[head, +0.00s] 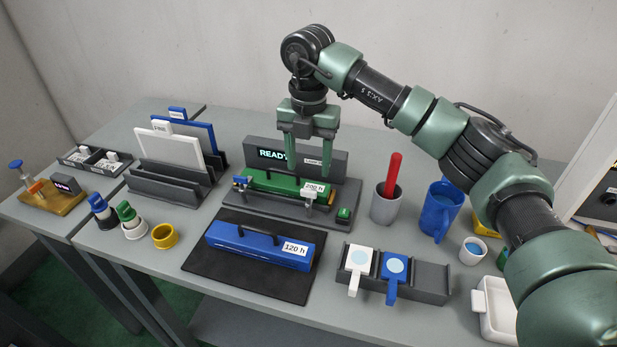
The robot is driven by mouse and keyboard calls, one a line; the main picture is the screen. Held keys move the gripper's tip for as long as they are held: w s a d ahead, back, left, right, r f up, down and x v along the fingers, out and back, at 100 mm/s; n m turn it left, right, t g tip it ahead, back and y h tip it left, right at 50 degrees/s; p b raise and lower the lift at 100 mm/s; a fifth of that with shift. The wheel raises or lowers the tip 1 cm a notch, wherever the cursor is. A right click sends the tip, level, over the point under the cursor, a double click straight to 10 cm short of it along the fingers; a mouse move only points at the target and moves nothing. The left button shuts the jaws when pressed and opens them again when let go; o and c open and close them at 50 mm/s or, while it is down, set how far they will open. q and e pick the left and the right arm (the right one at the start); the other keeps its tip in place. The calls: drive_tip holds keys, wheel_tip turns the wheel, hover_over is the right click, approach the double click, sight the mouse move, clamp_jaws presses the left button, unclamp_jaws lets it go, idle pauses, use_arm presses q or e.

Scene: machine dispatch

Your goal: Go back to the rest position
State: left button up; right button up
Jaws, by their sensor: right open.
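My right gripper (309,168) is open and points down, with its two green fingers apart. It hangs over the machine (335,158), whose dark panel reads "READY". My right arm reaches in from the lower right, bent high over the table. My left gripper is not in view.
A blue block (262,246) labelled "120 h" lies on a black mat (210,270) in front. A grey cup (386,207) with a red handle, a blue mug (440,210) and a paddle holder (432,282) stand to the right. A plate rack (165,185) stands left.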

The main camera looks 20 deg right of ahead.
drive_tip(key=shift+r, duration=0.35)
